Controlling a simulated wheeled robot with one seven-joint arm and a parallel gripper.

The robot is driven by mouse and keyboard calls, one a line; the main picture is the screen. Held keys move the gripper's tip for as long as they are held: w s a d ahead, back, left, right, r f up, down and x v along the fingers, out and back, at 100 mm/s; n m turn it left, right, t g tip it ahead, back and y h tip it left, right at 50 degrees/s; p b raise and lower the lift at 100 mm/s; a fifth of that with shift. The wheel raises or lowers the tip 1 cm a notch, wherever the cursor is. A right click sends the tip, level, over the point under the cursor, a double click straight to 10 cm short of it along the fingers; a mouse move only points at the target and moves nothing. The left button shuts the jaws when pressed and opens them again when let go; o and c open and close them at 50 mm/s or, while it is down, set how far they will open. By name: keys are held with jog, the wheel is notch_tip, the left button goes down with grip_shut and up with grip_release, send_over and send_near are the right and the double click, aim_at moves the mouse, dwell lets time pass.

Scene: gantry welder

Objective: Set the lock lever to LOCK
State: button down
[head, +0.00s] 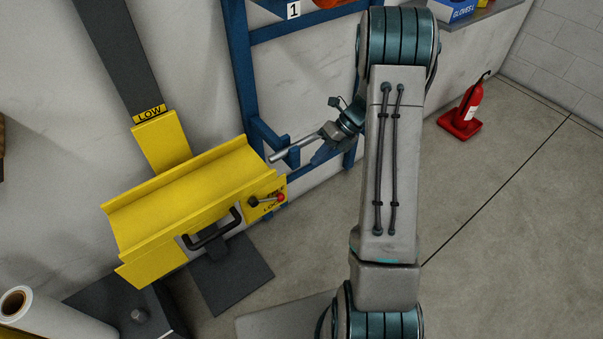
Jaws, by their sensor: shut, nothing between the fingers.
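A black handle (212,232) is on the carriage's front. A dark post with a yellow LOW label (149,113) rises behind it. A blue frame (242,75) stands by the wall near my gripper.

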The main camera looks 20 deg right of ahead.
aim_at(281, 195)
jog(key=s+a+r+t+h+b, duration=0.1)
jog(key=s+a+r+h+b, duration=0.1)
jog(key=a+r+h+b, duration=0.1)
jog(key=shift+a+r+h+b, duration=0.25)
jog(key=shift+a+b, duration=0.45)
jog(key=shift+a, duration=0.35)
jog(key=shift+s+f, duration=0.1)
jog(key=b+x, duration=0.2)
jog(key=x, duration=0.5)
jog(key=b+x, duration=0.2)
jog(key=x, duration=0.5)
jog(key=shift+w, duration=0.2)
